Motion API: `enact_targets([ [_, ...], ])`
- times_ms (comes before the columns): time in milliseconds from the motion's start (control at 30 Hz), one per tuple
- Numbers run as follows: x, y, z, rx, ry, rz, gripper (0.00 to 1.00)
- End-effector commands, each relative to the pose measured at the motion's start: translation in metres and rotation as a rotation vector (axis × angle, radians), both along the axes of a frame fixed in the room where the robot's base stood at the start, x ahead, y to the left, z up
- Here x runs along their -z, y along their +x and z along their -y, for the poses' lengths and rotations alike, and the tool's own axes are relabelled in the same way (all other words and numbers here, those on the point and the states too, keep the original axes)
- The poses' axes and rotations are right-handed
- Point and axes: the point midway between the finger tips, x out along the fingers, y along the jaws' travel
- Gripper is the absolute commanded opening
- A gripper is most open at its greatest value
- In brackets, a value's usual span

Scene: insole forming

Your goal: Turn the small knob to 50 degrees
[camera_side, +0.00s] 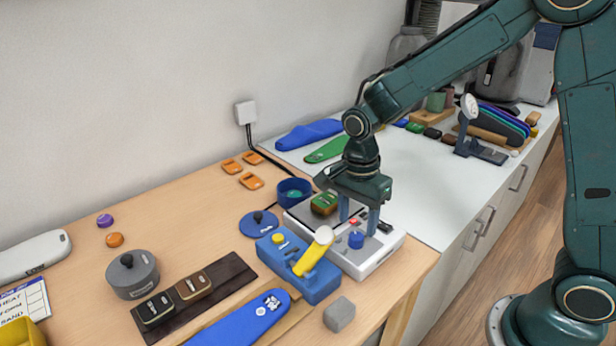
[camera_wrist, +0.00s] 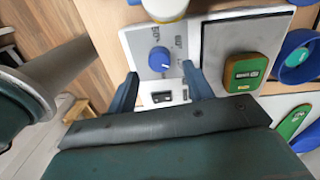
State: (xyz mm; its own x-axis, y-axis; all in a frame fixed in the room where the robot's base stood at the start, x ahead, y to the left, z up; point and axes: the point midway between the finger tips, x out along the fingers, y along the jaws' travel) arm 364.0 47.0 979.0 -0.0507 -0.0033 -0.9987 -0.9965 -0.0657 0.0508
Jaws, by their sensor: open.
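The small blue knob (camera_side: 356,239) sits on the front panel of a white device (camera_side: 385,252). In the wrist view the knob (camera_wrist: 159,59) has a pale pointer mark and printed labels beside it. My gripper (camera_side: 358,219) is open above the device, with its fingers pointing down. In the wrist view the knob shows just beyond the gap between the fingertips (camera_wrist: 160,76). The fingers look apart from the knob, and nothing is between them. A dark switch (camera_wrist: 162,97) is on the panel near the knob.
A blue box (camera_side: 315,287) with a yellow lever (camera_side: 313,254) stands close to the device. A green block (camera_side: 324,204) rests on the device's dark plate. A blue cup (camera_side: 294,191) is behind. A grey cube (camera_side: 339,315) is near the table edge.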

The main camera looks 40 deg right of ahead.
Motion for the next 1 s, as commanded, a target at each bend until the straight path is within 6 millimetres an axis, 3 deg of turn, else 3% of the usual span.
enact_targets([
  [300,0.031,-0.002,0.000,0.000,0.000,-0.002,0.51],
  [667,0.034,-0.002,0.000,0.000,0.000,0.000,0.51],
  [900,0.034,-0.002,0.000,0.000,0.000,0.000,0.08],
  [1000,0.034,-0.002,0.000,0.000,0.000,-0.001,0.07],
])
